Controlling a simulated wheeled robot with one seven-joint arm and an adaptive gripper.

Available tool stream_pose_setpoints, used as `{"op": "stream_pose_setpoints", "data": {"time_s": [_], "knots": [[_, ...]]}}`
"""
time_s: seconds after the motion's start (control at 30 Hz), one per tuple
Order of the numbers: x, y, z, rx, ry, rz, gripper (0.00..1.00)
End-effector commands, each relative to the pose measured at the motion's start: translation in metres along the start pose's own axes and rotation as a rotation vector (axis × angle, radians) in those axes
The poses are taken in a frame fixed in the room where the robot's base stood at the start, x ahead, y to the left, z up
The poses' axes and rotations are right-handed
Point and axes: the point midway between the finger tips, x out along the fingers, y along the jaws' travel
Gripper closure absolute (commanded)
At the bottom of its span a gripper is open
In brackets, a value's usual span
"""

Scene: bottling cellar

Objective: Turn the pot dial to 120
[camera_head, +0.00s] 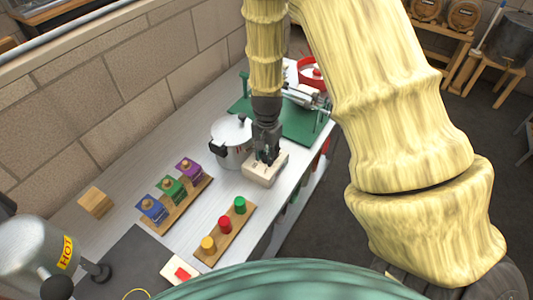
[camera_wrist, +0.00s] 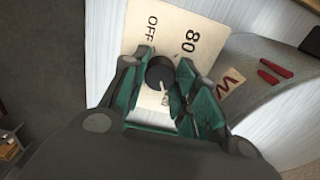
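The pot dial is a black round knob (camera_wrist: 160,73) on a cream control box (camera_wrist: 150,20) marked OFF and 80. A pale pointer line on the knob runs toward the bottom of the wrist picture, near a small, partly hidden mark. I cannot read 120. My gripper (camera_wrist: 163,70) has its green fingers on either side of the knob; whether both press on it is unclear. In the head view, my gripper (camera_head: 267,157) points down onto the cream box (camera_head: 262,173), hiding the knob. The silver lidded pot (camera_head: 230,130) stands left of the box.
On the bench, a wooden rack (camera_head: 182,201) holds blue, green and purple blocks, and a board (camera_head: 216,249) carries yellow, red and green knobs. A green-based device (camera_head: 303,122) stands behind the box. A metal HOT vessel (camera_head: 35,250) is at lower left.

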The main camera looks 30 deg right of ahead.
Motion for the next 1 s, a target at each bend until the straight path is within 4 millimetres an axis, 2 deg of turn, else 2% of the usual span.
{"op": "stream_pose_setpoints", "data": {"time_s": [0.03, 0.1, 0.13, 0.57, 0.77, 1.0], "knots": [[0.000, 0.000, -0.001, 0.000, 0.001, 0.000, 0.64], [0.000, 0.000, -0.001, 0.000, 0.001, 0.000, 0.51], [0.000, 0.000, 0.000, 0.000, 0.001, 0.000, 0.48], [-0.006, 0.000, 0.000, -0.001, 0.000, 0.000, 0.48], [-0.031, -0.001, 0.000, -0.001, 0.001, -0.002, 0.48], [-0.069, 0.000, -0.001, -0.001, 0.002, -0.002, 0.48]]}}
